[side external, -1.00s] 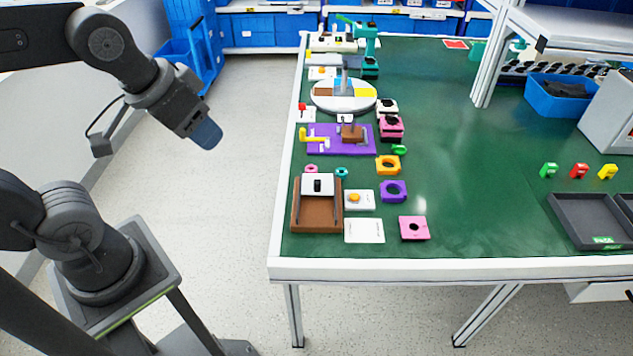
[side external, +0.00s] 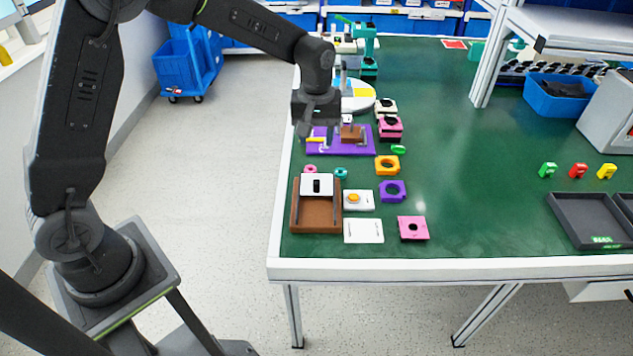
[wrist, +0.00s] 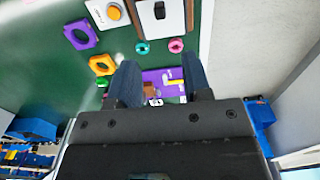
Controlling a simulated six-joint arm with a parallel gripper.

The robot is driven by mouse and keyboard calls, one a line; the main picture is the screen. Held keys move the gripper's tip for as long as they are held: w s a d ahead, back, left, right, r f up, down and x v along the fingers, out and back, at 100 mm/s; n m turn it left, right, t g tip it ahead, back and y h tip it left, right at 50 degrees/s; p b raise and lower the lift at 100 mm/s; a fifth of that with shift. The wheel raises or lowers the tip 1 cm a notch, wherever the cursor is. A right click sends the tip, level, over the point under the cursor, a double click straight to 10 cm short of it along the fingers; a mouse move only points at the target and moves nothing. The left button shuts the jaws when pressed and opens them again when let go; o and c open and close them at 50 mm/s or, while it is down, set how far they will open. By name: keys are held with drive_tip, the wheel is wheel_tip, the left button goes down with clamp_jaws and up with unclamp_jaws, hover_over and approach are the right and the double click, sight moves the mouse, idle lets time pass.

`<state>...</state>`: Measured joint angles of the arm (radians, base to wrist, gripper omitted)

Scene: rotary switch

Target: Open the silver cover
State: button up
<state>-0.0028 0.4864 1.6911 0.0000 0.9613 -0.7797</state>
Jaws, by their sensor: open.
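No part is clearly marked as a silver cover. The closest match is a pale white-silver panel (side external: 317,184) with a black knob, at the back of a brown box (side external: 316,218) near the table's left front. The panel also shows at the top of the wrist view (wrist: 158,18). My gripper (side external: 316,122) is open and points down above the purple board (side external: 355,147), behind the brown box. In the wrist view my gripper's fingers (wrist: 159,80) stand apart, with part of the purple board showing between them. Nothing is held.
The table's middle is clear.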

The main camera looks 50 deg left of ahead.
sight(317, 181)
wheel_tip(317, 181, down, 14)
drive_tip(key=shift+r, duration=0.1)
idle(0.4)
clamp_jaws()
idle(0.4)
